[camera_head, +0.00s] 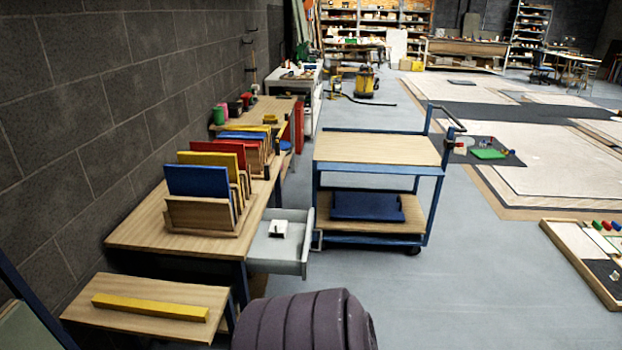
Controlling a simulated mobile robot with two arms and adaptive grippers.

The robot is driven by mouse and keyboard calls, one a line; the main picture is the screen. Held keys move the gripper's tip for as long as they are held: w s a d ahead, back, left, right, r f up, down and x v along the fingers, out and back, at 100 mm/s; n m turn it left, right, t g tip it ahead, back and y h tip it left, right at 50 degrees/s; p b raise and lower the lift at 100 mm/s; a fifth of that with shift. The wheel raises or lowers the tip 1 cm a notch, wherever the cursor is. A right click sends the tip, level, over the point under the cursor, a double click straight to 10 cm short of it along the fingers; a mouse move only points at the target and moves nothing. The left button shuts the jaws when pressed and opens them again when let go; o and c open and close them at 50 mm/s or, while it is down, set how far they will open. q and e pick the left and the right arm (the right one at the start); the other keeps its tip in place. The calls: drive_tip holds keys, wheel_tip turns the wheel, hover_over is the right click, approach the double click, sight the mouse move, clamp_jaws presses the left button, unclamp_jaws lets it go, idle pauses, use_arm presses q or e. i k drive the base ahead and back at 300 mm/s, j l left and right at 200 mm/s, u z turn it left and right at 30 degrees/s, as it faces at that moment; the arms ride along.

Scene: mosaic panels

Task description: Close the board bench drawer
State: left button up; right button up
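The board bench (140,232) is a wooden-topped table along the left wall, with a rack of blue, yellow and red boards (198,181) on it. Its light grey drawer (284,263) is pulled out to the right of the bench. A small white item (279,229) lies in the drawer. The drawer's front panel is close to the trolley's near-left leg; I cannot tell whether they touch. Neither of my grippers shows in the head view.
A blue-framed trolley (379,149) stands right of the drawer, with a dark blue item (367,206) on its lower shelf. A low wooden table (215,296) with a yellow bar (150,307) is at front left. A purple-grey ribbed object (305,325) is at the bottom.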

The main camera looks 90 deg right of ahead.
sight(275, 255)
drive_tip(key=z, duration=0.45)
drive_tip(key=k+z, duration=0.15)
drive_tip(key=z, duration=0.8)
drive_tip(key=k+z, duration=0.1)
drive_tip(key=z, duration=0.4)
drive_tip(key=l+z, duration=0.1)
drive_tip(key=z, duration=0.35)
drive_tip(key=k+l+z, duration=0.2)
drive_tip(key=l, duration=0.2)
drive_tip(key=i+l, duration=0.1)
drive_tip(key=i, duration=0.4)
drive_tip(key=i+l, duration=0.1)
drive_tip(key=i, duration=0.45)
drive_tip(key=i+u, duration=0.1)
drive_tip(key=u, duration=0.3)
drive_tip(key=i+u, duration=0.1)
drive_tip(key=u, duration=0.3)
drive_tip(key=i+l+u, duration=0.1)
drive_tip(key=u, duration=0.3)
